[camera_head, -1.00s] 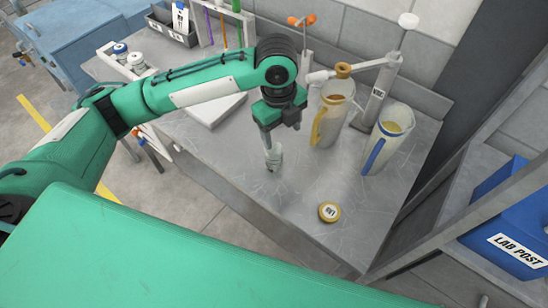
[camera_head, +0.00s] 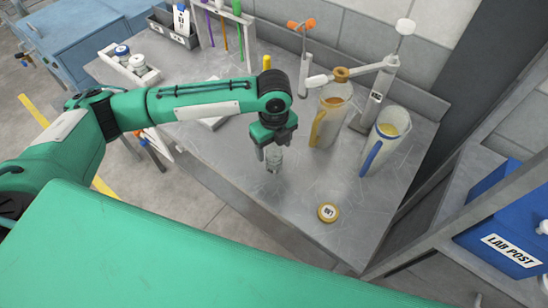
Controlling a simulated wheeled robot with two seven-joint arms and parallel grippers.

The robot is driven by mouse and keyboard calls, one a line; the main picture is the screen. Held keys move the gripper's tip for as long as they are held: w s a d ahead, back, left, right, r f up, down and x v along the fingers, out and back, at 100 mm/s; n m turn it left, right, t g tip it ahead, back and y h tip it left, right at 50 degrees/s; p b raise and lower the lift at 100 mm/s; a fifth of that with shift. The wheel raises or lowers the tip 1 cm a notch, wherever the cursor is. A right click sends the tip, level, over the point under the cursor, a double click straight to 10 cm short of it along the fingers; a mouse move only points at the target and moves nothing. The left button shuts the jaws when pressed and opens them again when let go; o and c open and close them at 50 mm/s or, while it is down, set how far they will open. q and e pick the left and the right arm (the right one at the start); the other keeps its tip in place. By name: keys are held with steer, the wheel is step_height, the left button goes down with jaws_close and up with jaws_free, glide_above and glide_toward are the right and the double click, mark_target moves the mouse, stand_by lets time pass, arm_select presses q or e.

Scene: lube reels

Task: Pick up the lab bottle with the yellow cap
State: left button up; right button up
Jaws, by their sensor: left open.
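A small clear, glassy object (camera_head: 274,160) stands on the metal bench under my left gripper (camera_head: 273,153). The left gripper points down and is open, its fingers at the object's upper part; I cannot tell whether they touch it. A yellow cap-like piece (camera_head: 267,62) shows just above my left arm's wrist. What is below it is hidden by the arm, so I cannot tell whether it is the bottle's cap. A round yellow-brown disc (camera_head: 328,213) with a white label lies near the bench's front. My right gripper is not in view.
Two jugs, one with an orange-yellow handle (camera_head: 319,122) and one with a blue handle (camera_head: 372,155), stand right of the gripper. A stand (camera_head: 375,95) is behind them. A white tray (camera_head: 148,77) with bottles is at the left.

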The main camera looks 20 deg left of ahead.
mark_target(273, 154)
arm_select(q)
steer(key=shift+a+f+p, duration=0.1)
steer(key=shift+f+p, duration=0.4)
steer(key=shift+f, duration=1.45)
steer(key=c, duration=1)
steer(key=shift+c, duration=0.2)
